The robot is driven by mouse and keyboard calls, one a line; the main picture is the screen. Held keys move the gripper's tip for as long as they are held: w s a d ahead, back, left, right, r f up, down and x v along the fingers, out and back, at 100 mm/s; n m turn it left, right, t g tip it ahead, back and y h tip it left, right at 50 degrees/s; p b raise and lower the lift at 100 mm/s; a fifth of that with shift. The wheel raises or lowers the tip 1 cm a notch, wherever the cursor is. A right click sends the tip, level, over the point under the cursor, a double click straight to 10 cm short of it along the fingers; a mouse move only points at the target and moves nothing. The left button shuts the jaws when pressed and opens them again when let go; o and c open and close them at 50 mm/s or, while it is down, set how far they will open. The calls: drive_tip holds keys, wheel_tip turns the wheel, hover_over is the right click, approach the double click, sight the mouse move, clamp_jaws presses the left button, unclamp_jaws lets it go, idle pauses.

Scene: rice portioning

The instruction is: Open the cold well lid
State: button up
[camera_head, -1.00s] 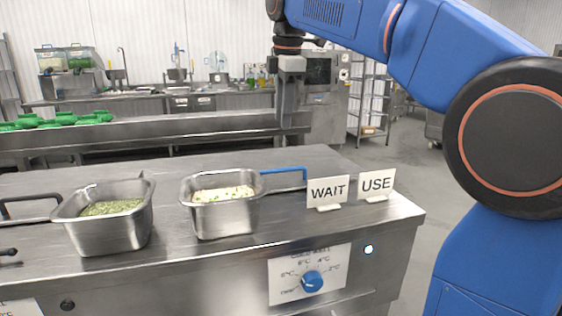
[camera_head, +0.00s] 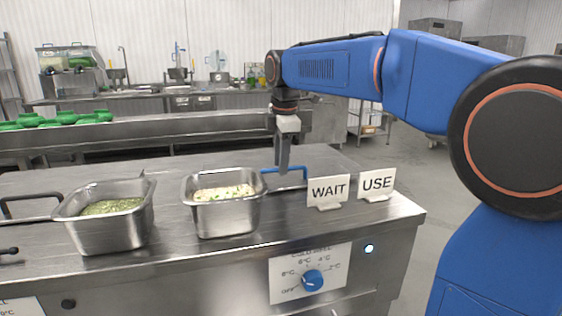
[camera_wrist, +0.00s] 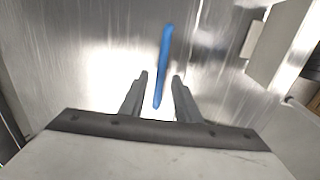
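The cold well lid (camera_head: 318,158) is a flat steel panel on the counter top, lying closed, with a blue bar handle (camera_head: 296,170) near its right end. The handle also shows in the wrist view (camera_wrist: 164,62), running lengthwise between the fingers. My gripper (camera_head: 283,172) points down at the handle in the head view. In the wrist view my gripper (camera_wrist: 158,82) has its two fingers apart, one on each side of the blue handle, with gaps visible. Whether the fingertips are level with the bar is hard to tell.
Two steel pans with food, a left pan (camera_head: 106,232) and a right pan (camera_head: 226,215), stand on the counter left of the handle. A WAIT sign (camera_head: 328,191) and a USE sign (camera_head: 376,183) stand close on the right. A dial (camera_head: 312,280) is on the front panel.

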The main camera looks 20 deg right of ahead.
clamp_jaws()
